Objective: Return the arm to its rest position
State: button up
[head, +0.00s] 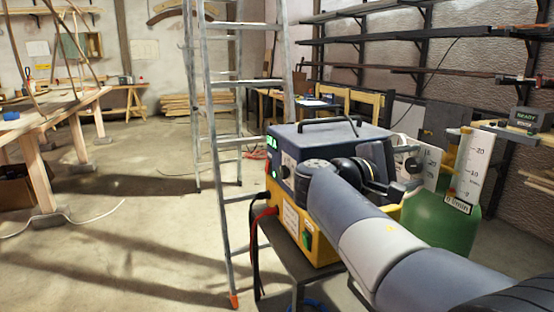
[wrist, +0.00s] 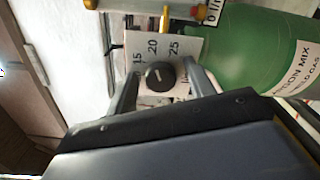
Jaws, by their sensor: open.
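My arm (head: 380,245) reaches from the lower right of the head view toward a yellow and dark blue machine. My gripper (head: 398,168) is at the machine's right side, facing a pale dial plate (head: 432,160). In the wrist view my gripper (wrist: 163,80) is open, one finger on each side of a round dark knob (wrist: 160,76). The knob has a pale mark and sits on the plate numbered 15, 20 and 25. I see a gap beside the knob; whether the fingertips reach around it or stop short, I cannot tell.
The machine (head: 322,240) stands on a dark stand, with red and black cables. A green gas cylinder (head: 440,225) and flow gauge (head: 470,165) stand close right of my gripper. A ladder (head: 219,110) is left of the machine. The floor (head: 130,235) at left is mostly clear.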

jog(key=n+p, duration=0.2)
jog(key=n, duration=0.2)
dwell(0.5)
